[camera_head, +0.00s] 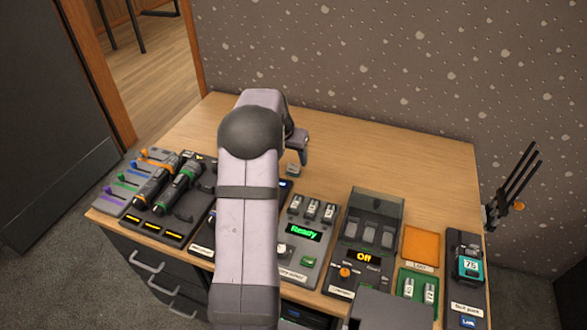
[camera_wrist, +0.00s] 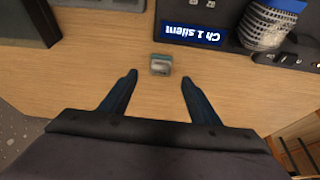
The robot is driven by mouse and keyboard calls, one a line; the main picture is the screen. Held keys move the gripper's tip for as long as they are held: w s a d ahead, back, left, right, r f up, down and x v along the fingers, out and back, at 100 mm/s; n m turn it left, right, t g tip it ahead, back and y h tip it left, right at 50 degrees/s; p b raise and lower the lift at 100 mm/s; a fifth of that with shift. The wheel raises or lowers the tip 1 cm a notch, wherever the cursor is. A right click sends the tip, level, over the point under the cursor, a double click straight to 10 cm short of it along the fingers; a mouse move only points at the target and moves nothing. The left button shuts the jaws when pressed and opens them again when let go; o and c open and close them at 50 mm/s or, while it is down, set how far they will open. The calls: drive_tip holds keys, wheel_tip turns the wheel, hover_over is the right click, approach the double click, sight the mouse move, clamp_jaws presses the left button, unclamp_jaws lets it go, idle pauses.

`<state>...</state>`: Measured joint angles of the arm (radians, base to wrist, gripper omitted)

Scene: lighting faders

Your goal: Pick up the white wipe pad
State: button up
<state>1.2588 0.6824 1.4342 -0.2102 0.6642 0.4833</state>
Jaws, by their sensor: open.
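My gripper (camera_wrist: 158,77) is open in the wrist view, its two dark fingers apart with nothing between them. A small pale grey-white block (camera_wrist: 160,65), which looks like the wipe pad, lies on the wooden desk just beyond the fingertips, roughly centred between them. It also shows in the head view (camera_head: 292,169), close below my gripper (camera_head: 297,148). My arm hides part of the desk in the head view, and the fingers are hard to make out there.
A device with a blue "Ch 1 silent" label (camera_wrist: 195,33) stands near the block. Several fader units, a "Ready" panel (camera_head: 303,230), an "Off" panel (camera_head: 365,256) and an orange pad (camera_head: 421,246) line the desk's front. The back of the desk (camera_head: 400,150) is clear.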

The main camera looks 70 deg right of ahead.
sight(293, 165)
drive_tip(key=shift+p+x, duration=1)
drive_tip(key=shift+x, duration=2.65)
drive_tip(key=shift+d+r, duration=0.1)
drive_tip(key=shift+d, duration=0.1)
drive_tip(key=c, duration=1.1)
